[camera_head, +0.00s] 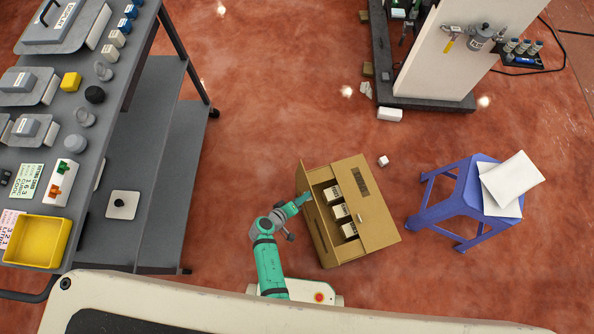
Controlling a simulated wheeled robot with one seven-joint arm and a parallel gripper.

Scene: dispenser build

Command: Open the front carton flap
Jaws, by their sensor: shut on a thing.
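The brown carton (375,222) sits on the red floor just right of my arm. A wide flap (368,205) with a dark label covers its right part. A gap on its left side shows several small white boxes (340,211) inside. A narrow cardboard flap (320,237) runs along the left edge of the gap. My green arm reaches up from the bottom, and my gripper (305,197) is at the upper end of this narrow flap, shut on its edge. The fingertips are small and partly hidden.
A blue stool (465,205) with white sheets stands right of the carton. A grey cart (160,150) with yellow bins and parts stands at left. A white-panelled stand (440,60) is at the top. A small white cube (383,161) lies on otherwise clear floor above the carton.

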